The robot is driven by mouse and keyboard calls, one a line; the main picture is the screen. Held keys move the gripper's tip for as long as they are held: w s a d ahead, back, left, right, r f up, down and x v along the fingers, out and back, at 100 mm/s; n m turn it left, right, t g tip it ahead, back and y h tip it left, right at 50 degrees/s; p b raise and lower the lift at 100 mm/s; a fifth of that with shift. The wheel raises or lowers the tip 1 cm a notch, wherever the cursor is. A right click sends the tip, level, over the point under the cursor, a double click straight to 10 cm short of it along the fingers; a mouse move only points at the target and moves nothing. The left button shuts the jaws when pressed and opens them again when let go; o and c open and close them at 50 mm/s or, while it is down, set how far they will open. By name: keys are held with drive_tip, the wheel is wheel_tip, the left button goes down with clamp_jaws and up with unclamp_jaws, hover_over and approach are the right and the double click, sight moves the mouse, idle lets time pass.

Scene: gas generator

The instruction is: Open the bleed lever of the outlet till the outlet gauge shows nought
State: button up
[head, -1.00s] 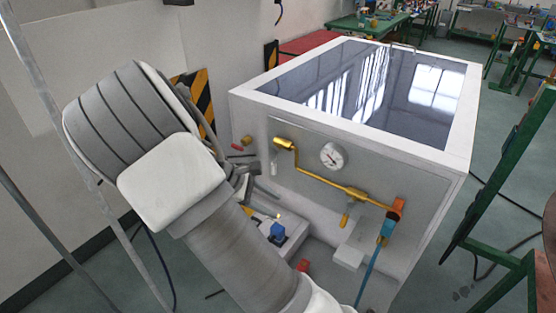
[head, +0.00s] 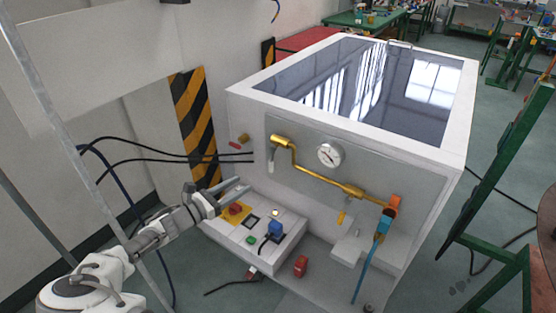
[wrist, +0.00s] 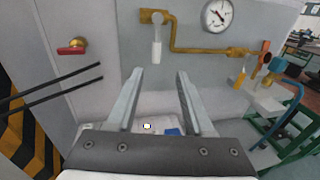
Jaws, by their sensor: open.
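The outlet pipe is a brass line (head: 318,178) on the front panel of the white cabinet. The round white gauge (head: 330,154) sits above it; its dark needle is too small to read surely, also in the wrist view (wrist: 217,14). A pale lever (head: 271,163) hangs down from the pipe's left end and shows in the wrist view (wrist: 156,42). A yellow lever (head: 341,217) hangs below the pipe's right part, also in the wrist view (wrist: 240,76). I cannot tell which is the bleed lever. My gripper (wrist: 160,73) is open and empty, left of and below the pipe, touching neither lever.
A red-handled valve (wrist: 72,46) is on the wall left of the panel, with black cables (head: 170,155) below it. A control box (head: 262,238) with buttons and a blue plug stands under my gripper. A blue hose (head: 368,270) hangs from the outlet's right end.

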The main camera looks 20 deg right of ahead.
sight(272, 161)
drive_tip(key=p+x, duration=0.2)
drive_tip(key=x, duration=1.5)
drive_tip(key=shift+w, duration=0.45)
drive_tip(key=shift+a+r, duration=0.1)
drive_tip(key=shift+a, duration=0.05)
clamp_jaws()
idle(0.4)
